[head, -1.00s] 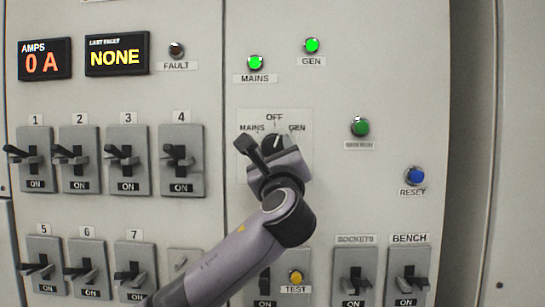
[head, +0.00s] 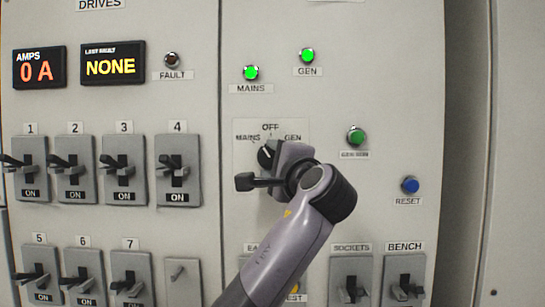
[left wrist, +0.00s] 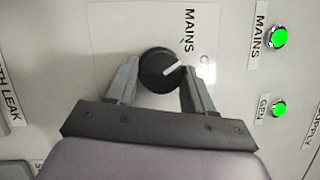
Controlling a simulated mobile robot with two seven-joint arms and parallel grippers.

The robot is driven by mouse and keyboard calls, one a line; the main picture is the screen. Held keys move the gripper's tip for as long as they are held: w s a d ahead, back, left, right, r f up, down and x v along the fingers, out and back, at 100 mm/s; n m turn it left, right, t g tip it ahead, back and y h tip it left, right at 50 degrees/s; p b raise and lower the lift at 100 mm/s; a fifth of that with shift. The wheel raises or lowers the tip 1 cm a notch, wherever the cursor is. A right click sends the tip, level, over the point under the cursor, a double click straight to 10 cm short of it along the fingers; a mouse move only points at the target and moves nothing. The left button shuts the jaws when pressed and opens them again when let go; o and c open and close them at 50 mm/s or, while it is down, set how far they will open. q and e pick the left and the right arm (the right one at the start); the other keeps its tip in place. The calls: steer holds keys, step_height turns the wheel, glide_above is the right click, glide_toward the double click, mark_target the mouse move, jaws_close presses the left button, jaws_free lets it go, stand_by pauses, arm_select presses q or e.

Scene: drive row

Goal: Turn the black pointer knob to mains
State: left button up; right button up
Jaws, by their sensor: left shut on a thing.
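The black pointer knob (head: 266,157) is on the grey panel, under the OFF label and between the MAINS and GEN labels. It is partly hidden behind my left gripper (head: 280,158) in the head view. In the left wrist view the knob (left wrist: 158,72) sits between the two fingers of my left gripper (left wrist: 160,82), which is shut on it. The knob's white line points between OFF and the MAINS label (left wrist: 188,30), short of MAINS. My right gripper is not in view.
The MAINS lamp (head: 251,73) and GEN lamp (head: 307,55) glow green. A green button (head: 355,136) and a blue RESET button (head: 410,185) are right of the knob. Several breaker switches fill the left. My arm covers part of the lower switches and the yellow TEST button.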

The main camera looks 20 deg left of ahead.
arm_select(q)
steer(key=shift+s+r+n+g+p, duration=0.1)
steer(key=shift+r+n+g+p, duration=0.2)
steer(key=shift+n, duration=0.5)
steer(key=shift+r+n+g+p, duration=0.15)
steer(key=shift+n+g+p, duration=0.2)
steer(key=shift+n, duration=0.45)
steer(key=shift+c, duration=0.2)
steer(key=o, duration=1)
steer(key=shift+f+h, duration=0.15)
steer(key=shift+h, duration=0.15)
steer(key=b+v, duration=0.2)
steer(key=v, duration=0.5)
